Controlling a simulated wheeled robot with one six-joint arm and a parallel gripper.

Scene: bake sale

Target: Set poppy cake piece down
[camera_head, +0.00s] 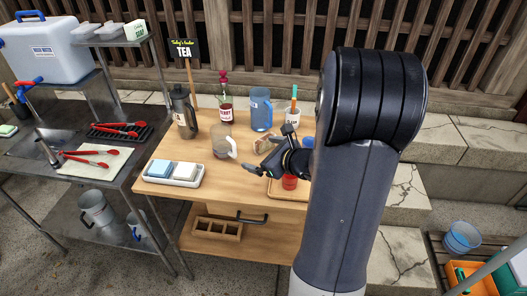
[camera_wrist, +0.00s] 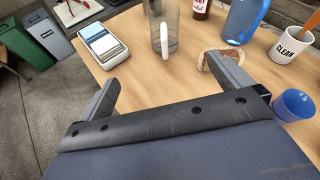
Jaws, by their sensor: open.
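A brown-crusted, pale cake piece (camera_wrist: 236,57), which looks like the poppy cake piece, rests on the wooden table (camera_wrist: 145,88). In the wrist view it is just beyond my right finger, which hides part of it. In the head view the cake piece (camera_head: 262,144) shows small beside my gripper (camera_head: 268,150). My gripper (camera_wrist: 158,72) is open, with bare table between its fingers. I cannot tell whether the right finger touches the cake.
A glass jug (camera_head: 223,141) stands close beyond the fingers. A white tray of blue and white blocks (camera_head: 173,173) is at the left. A blue pitcher (camera_head: 261,109), a white cup (camera_wrist: 289,47) and a blue cup (camera_wrist: 294,105) are nearby. The front left tabletop is clear.

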